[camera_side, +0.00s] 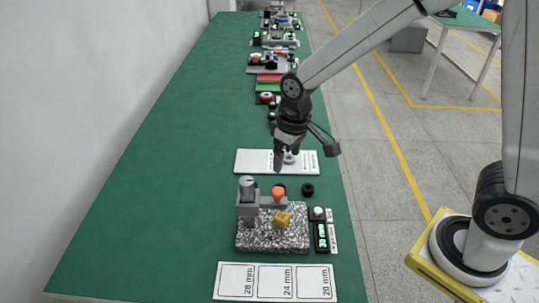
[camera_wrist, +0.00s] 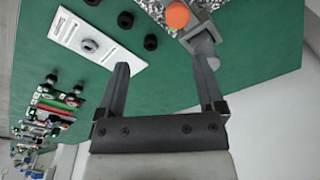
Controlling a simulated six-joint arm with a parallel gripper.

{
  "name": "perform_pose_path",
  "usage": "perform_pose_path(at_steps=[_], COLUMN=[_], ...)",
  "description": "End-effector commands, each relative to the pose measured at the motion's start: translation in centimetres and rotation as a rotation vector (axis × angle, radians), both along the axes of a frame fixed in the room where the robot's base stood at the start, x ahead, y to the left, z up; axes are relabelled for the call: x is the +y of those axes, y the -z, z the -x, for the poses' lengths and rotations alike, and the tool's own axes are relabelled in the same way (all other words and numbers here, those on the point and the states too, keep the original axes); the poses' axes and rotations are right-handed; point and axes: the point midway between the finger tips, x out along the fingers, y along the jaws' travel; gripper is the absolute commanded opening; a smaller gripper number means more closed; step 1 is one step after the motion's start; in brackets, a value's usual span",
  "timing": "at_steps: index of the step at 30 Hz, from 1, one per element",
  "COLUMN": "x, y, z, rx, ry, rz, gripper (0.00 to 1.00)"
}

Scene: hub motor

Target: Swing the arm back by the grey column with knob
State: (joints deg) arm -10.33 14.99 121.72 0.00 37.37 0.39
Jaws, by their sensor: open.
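The grey column with a knob on top (camera_side: 247,200) stands upright at the back left of a speckled stone base (camera_side: 258,240). A short grey arm (camera_side: 267,202) with an orange knob (camera_side: 278,192) reaches right from beside the column. In the wrist view the orange knob (camera_wrist: 177,14) shows at the top, with a grey part of the fixture (camera_wrist: 203,47) just beyond my right finger. My gripper (camera_side: 284,165) is open and empty, above and behind the fixture, over a white plate. In the wrist view both fingers of my gripper (camera_wrist: 160,68) stand wide apart over green table.
A gold part (camera_side: 282,218) sits on the stone base. A lit display (camera_side: 321,237) stands right of it, and a black ring (camera_side: 307,190) lies behind. The white plate (camera_side: 250,161) holds a ring. Size cards (camera_side: 275,281) lie in front. The table's left side is clear.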

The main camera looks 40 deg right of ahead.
Motion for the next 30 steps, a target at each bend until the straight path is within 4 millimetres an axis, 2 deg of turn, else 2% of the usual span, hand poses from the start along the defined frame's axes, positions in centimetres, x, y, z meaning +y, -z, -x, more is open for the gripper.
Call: perform_pose_path(at_steps=[6,12,16,23,30], x=[4.4,6.9,7.6,7.7,7.6], y=[-0.4,-0.7,-0.7,-0.6,0.8], z=[-3.5,-5.0,-5.3,-5.3,-5.3], rx=[0.058,0.091,0.101,0.102,0.103], ry=[-0.083,-0.127,-0.139,-0.139,-0.139], rz=[0.013,0.022,0.026,0.026,0.027], gripper=[0.88,0.88,0.88,0.88,0.88])
